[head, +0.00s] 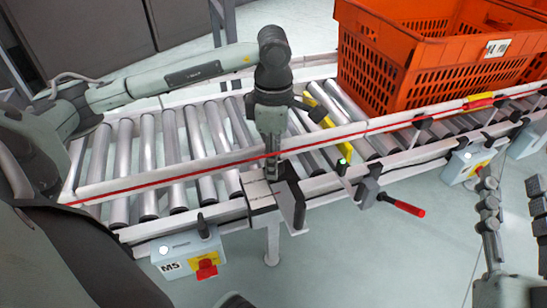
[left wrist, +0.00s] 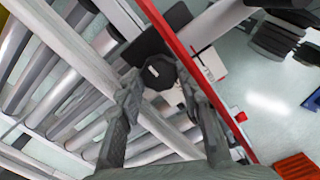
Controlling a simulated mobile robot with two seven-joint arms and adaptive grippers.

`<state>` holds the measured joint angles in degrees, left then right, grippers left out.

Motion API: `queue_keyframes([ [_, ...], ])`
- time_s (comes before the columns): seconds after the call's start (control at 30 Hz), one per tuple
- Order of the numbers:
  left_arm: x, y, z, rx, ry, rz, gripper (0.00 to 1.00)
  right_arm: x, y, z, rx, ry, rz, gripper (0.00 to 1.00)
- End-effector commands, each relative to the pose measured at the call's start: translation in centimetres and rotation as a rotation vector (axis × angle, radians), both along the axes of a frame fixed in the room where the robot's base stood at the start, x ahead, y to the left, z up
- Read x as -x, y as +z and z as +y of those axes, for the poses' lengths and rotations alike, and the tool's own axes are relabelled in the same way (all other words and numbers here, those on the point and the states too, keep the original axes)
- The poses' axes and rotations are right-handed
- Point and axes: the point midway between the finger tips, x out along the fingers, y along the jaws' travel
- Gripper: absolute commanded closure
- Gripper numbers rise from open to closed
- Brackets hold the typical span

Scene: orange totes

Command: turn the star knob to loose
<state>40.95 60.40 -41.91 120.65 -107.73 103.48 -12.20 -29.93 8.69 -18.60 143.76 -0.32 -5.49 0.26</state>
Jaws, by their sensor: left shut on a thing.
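The dark star knob (left wrist: 159,73) shows in the left wrist view, between the two fingers of my left gripper (left wrist: 160,90). In the head view my left gripper (head: 271,172) points down at the near rail of the roller conveyor, beside a black bracket (head: 293,205). It is shut on the knob, which its fingers mostly hide in the head view. The knob's turn angle cannot be read. My right gripper (head: 513,190) is at the right edge of the head view, its fingers spread apart and empty.
An orange tote (head: 390,75) stands on the conveyor rollers (head: 160,140). A red-grip lever (head: 408,207) sticks out to the right of the knob. A grey box with a red switch (head: 205,268) hangs below the rail. A red strip (head: 180,178) runs along the conveyor's near side.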

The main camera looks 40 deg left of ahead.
Motion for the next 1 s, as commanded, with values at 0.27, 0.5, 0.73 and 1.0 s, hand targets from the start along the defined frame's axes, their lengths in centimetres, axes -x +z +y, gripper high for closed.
queue_keyframes([
  [0.27, 0.0, 0.0, 0.0, 0.000, 0.002, 0.000, 0.61, 0.0, 0.0, 0.0, 0.000, 0.000, 0.000, 0.60],
  [0.5, 0.0, 0.0, 0.0, 0.000, 0.000, 0.000, 0.44, 0.0, 0.0, 0.0, 0.000, 0.000, 0.000, 0.60],
  [0.73, 0.0, 0.3, 0.0, 0.000, 0.000, -0.001, 0.44, 0.0, 0.1, 0.0, -0.002, 0.000, -0.002, 0.60],
  [1.0, -0.2, 4.5, 0.0, 0.002, -0.001, -0.007, 0.44, 0.0, 0.0, 0.0, -0.001, 0.000, -0.001, 0.60],
])
